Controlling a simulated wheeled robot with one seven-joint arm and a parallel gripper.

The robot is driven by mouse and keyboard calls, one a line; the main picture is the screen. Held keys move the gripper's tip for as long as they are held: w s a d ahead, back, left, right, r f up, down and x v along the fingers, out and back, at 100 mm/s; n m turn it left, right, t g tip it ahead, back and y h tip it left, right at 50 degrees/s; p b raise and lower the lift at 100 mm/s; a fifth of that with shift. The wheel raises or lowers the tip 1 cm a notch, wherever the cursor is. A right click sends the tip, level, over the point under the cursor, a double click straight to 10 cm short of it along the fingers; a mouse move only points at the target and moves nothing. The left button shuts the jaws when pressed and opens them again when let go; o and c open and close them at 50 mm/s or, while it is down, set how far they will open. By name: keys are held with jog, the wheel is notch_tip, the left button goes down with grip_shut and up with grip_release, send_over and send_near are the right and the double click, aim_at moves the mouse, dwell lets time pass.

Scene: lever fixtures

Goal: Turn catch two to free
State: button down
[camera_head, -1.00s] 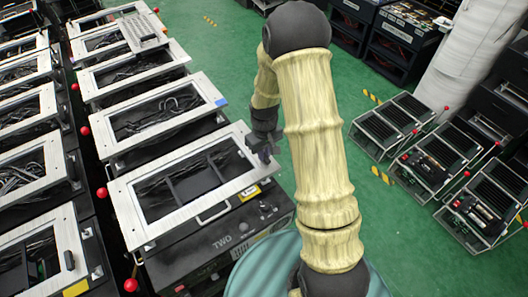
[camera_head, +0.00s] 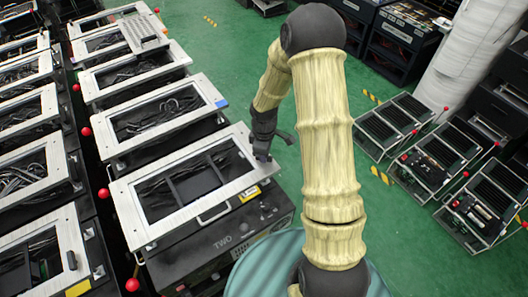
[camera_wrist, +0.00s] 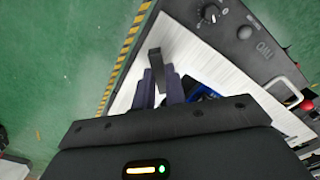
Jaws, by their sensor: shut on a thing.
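The unit marked TWO (camera_head: 225,240) is a black box with a pale metal frame (camera_head: 150,228) on top, and the TWO label also shows upside down in the wrist view (camera_wrist: 265,50). Catch two is a dark upright lever (camera_wrist: 155,62) at the frame's corner in the wrist view. My gripper (camera_wrist: 164,88) has its purple fingers shut on this lever, which stands up between them. In the head view my gripper (camera_head: 262,152) is at the frame's right far corner, and the catch there is mostly hidden by it.
More framed units (camera_head: 170,112) stand in rows at left, with red knobs (camera_head: 103,193) between the rows. Black racks (camera_head: 440,155) stand on the right. Green floor (camera_head: 230,50) is clear behind my arm. A handle (camera_wrist: 278,92) and a round dial (camera_wrist: 210,13) are on unit TWO's front.

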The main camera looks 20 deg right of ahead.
jog(key=n+p, duration=0.2)
jog(key=n, duration=0.3)
jog(key=shift+r+n, duration=0.15)
jog(key=shift+n, duration=0.15)
jog(key=shift+n+p, duration=0.9)
jog(key=shift+n, duration=0.8)
jog(key=c, duration=1.4)
grip_release()
jog(key=shift+c, duration=0.2)
notch_tip(320, 180, up, 17)
jog(key=b, duration=0.1)
